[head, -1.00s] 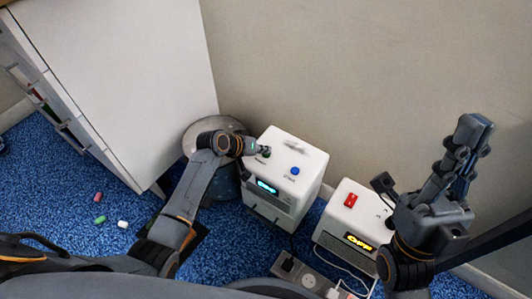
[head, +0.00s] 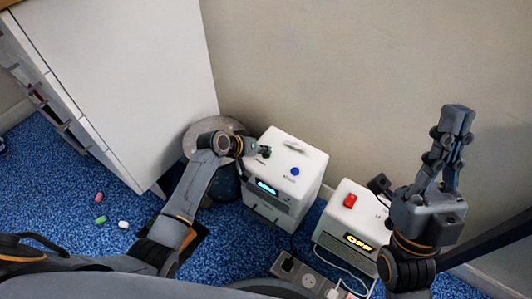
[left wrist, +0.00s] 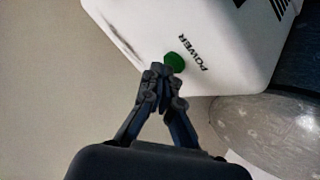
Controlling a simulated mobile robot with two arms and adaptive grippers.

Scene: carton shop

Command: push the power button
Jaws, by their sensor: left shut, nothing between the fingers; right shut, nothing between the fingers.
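A white box-shaped device (head: 302,162) stands on the floor by the wall, with a lit blue display on its front. Its top carries a blue button (head: 295,171) and a green button (head: 266,153). In the left wrist view the green button (left wrist: 175,62) has the word POWER beside it. My left gripper (head: 255,149) is shut and empty, its fingertips (left wrist: 161,70) right at the green button's edge. I cannot tell whether they touch or press it. My right gripper (head: 456,112) is shut and empty, raised by the wall, well away from the buttons.
A second white box (head: 340,205) with a red switch (head: 350,201) and a yellow display reading OFF stands to the right. A power strip (head: 298,272) with cables lies in front. A white cabinet (head: 125,75) stands left. A round grey-topped object (head: 195,135) is behind my left wrist.

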